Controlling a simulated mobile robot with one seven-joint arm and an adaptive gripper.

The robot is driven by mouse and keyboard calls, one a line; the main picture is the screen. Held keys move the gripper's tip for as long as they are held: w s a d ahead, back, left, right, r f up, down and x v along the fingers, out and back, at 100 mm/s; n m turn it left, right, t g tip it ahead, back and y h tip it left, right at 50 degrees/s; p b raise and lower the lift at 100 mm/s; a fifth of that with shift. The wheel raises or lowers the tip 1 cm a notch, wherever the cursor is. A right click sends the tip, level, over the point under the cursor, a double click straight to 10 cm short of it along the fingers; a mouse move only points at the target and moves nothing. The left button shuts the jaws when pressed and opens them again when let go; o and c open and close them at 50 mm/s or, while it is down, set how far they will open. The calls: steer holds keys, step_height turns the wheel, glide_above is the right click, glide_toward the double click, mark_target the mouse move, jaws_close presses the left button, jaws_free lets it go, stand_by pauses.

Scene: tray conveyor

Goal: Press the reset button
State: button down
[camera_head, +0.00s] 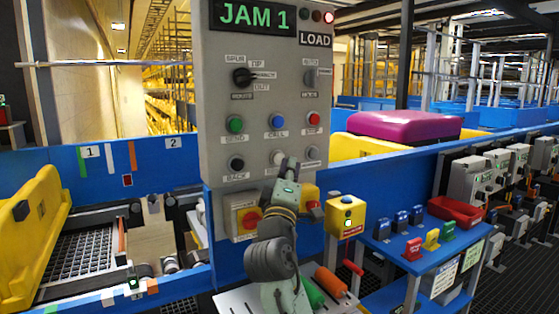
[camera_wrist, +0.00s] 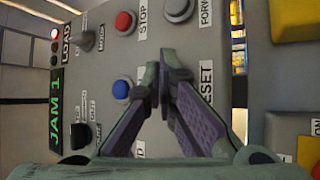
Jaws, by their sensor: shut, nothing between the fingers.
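The grey control panel (camera_head: 255,60) with a "JAM 1" display stands in the middle of the head view. The pale reset button (camera_head: 277,157) is in its bottom row, between a black button (camera_head: 236,163) and a grey one (camera_head: 313,153). My gripper (camera_head: 288,164) is shut and empty, with its tips in front of the panel at this button. In the wrist view the panel appears turned sideways, and my fingers (camera_wrist: 164,85) cover the button beside the RESET label (camera_wrist: 207,80). I cannot tell whether the tips touch it.
A blue button (camera_head: 277,121) and a red button (camera_head: 314,119) sit just above. A red-knobbed box (camera_head: 245,217) is below the panel. A yellow box (camera_head: 346,215) and a blue shelf (camera_head: 385,247) stand at the right. A conveyor (camera_head: 85,260) is at the left.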

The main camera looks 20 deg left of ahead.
steer(key=shift+w+a, duration=0.1)
steer(key=shift+a, duration=0.05)
stand_by(0.6)
steer(key=shift+w+a, duration=0.15)
steer(key=shift+a, duration=0.05)
steer(key=shift+w+a, duration=0.3)
steer(key=shift+a, duration=0.1)
stand_by(0.8)
steer(key=shift+d, duration=0.1)
stand_by(0.3)
steer(key=shift+s+d, duration=0.55)
steer(key=shift+d, duration=0.05)
steer(key=s+d, duration=0.1)
steer(key=d, duration=0.1)
steer(key=s+d, duration=0.2)
stand_by(0.4)
stand_by(0.6)
